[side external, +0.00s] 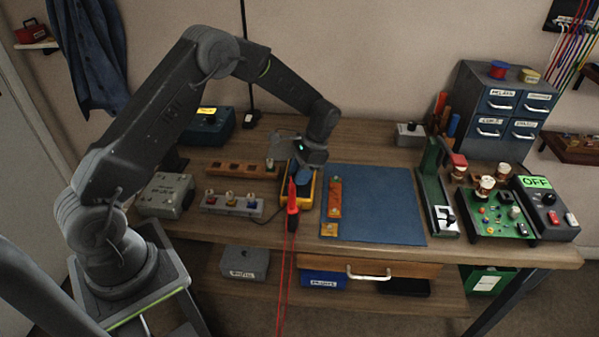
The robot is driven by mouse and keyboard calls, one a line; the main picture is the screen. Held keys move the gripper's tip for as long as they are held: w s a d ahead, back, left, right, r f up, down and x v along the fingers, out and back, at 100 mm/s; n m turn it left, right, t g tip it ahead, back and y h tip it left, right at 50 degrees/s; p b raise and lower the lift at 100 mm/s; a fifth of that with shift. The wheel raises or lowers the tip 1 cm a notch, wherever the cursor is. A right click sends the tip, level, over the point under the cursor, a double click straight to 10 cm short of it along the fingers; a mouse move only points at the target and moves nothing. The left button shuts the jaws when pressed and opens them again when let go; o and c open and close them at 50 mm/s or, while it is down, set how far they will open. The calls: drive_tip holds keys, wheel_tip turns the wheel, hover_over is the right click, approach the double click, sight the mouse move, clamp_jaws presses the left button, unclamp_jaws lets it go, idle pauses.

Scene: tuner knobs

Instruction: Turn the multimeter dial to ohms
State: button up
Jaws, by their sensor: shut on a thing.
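The multimeter (311,190) has a yellow case and lies on the bench left of the blue mat. My gripper (301,176) is right above it, pointing down at its face, and is shut on the dial. The dial and its markings are hidden behind the gripper and too small to read, so I cannot tell its setting. A red probe (292,205) lies at the multimeter's front left, with red leads (286,262) hanging over the bench edge.
The blue mat (375,205) is mostly bare, with an orange strip (334,198) at its left edge. A wooden block (232,169) and a grey switch box (232,203) stand left. A green circuit board (497,215) and a box marked OFF (548,213) are right.

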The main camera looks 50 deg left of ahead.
drive_tip(key=shift+m+t+y, duration=0.3)
drive_tip(key=shift+m+y, duration=0.1)
drive_tip(key=shift+m, duration=0.8)
drive_tip(key=o, duration=0.9)
drive_tip(key=v, duration=1.4)
